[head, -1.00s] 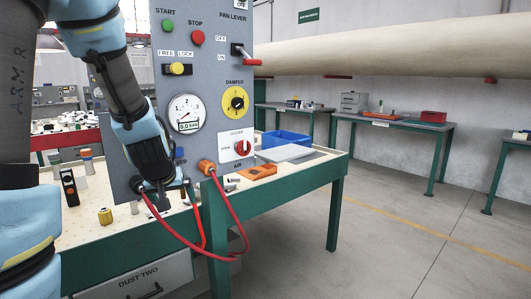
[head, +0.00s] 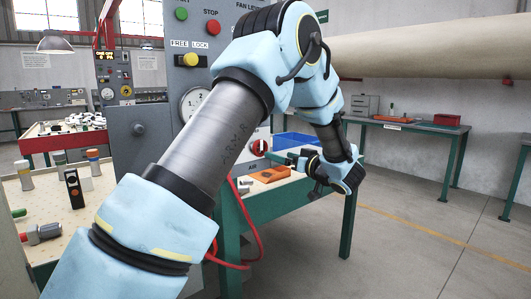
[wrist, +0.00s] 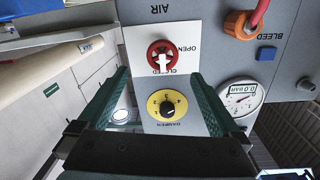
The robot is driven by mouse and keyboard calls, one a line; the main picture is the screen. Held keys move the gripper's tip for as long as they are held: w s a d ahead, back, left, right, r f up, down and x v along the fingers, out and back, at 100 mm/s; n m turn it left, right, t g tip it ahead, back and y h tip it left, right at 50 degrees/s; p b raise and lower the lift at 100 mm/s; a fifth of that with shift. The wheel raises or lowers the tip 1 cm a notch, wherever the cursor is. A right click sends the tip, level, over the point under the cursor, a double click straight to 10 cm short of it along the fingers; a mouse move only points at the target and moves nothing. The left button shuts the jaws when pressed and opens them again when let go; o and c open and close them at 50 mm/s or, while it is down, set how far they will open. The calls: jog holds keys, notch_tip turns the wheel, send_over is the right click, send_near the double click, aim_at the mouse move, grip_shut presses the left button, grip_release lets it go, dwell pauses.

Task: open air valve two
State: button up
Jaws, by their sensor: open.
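In the head view the red knob (head: 259,147) shows on the panel's lower right. My gripper (wrist: 160,76) is open, its green fingers pointing at the panel on either side of the knob, seemingly short of it. In the head view my gripper (head: 272,155) is just right of the knob, partly hidden by its own wrist. No number shows on the valve.
A yellow damper dial (wrist: 167,106) sits beside the valve, with a gauge (wrist: 241,97) reading 0.0 bar. An orange connector (wrist: 240,24) with a red hose is close by. An orange object (head: 270,175) lies on the bench below. The floor at right is clear.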

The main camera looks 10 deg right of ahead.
aim_at(263, 150)
jog(key=shift+y, duration=0.3)
jog(key=p+x, duration=0.3)
jog(key=x, duration=0.6)
jog(key=shift+w+a+f, duration=0.1)
jog(key=shift+w+a, duration=0.1)
jog(key=shift+w, duration=0.1)
jog(key=c, duration=1.3)
